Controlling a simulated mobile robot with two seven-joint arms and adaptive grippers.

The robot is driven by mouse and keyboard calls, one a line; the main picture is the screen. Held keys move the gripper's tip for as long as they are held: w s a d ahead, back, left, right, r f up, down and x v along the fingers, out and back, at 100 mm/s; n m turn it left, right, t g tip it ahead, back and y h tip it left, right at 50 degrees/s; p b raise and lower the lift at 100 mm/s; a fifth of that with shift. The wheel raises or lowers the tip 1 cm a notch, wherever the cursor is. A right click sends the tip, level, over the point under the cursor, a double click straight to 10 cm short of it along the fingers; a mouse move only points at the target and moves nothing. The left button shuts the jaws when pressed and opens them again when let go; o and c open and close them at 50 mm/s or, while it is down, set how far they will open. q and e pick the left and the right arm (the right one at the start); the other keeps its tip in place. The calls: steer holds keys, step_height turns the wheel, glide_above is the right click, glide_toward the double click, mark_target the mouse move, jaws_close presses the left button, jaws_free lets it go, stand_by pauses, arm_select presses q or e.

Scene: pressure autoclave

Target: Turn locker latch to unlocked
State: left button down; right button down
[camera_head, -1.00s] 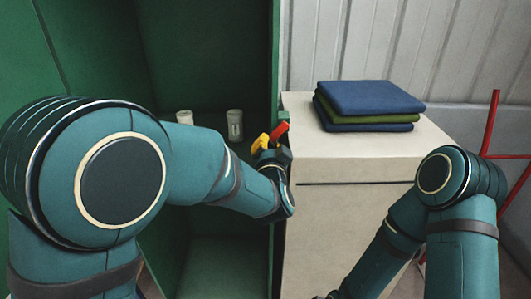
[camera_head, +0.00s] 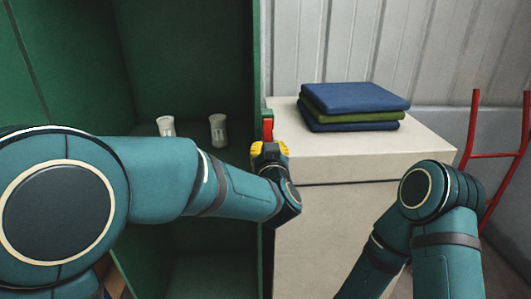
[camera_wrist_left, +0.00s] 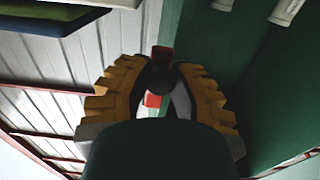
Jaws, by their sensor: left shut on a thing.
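The locker latch (camera_head: 267,127) is a small red piece at the front right edge of the open green locker (camera_head: 190,60). It stands about upright in the head view. My left gripper (camera_head: 269,150), with yellow fingertips, is at the latch and shut on it. In the left wrist view the yellow fingers (camera_wrist_left: 162,85) close around a dark round part, with red latch parts (camera_wrist_left: 163,54) showing above and below it. The gripper hides part of the latch. My right arm shows at the right, but its gripper is out of view.
Two white containers (camera_head: 218,131) stand on a shelf inside the locker. A pale cabinet (camera_head: 420,142) stands right of the locker, with folded blue and green cloths (camera_head: 355,98) on top. A red metal frame (camera_head: 470,130) stands at the far right.

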arm_select(q)
steer(key=shift+d, duration=0.1)
stand_by(0.4)
steer(key=c, duration=0.7)
jaws_free()
steer(key=shift+c, duration=0.2)
steer(key=s, duration=1.2)
steer(key=shift+f, duration=0.1)
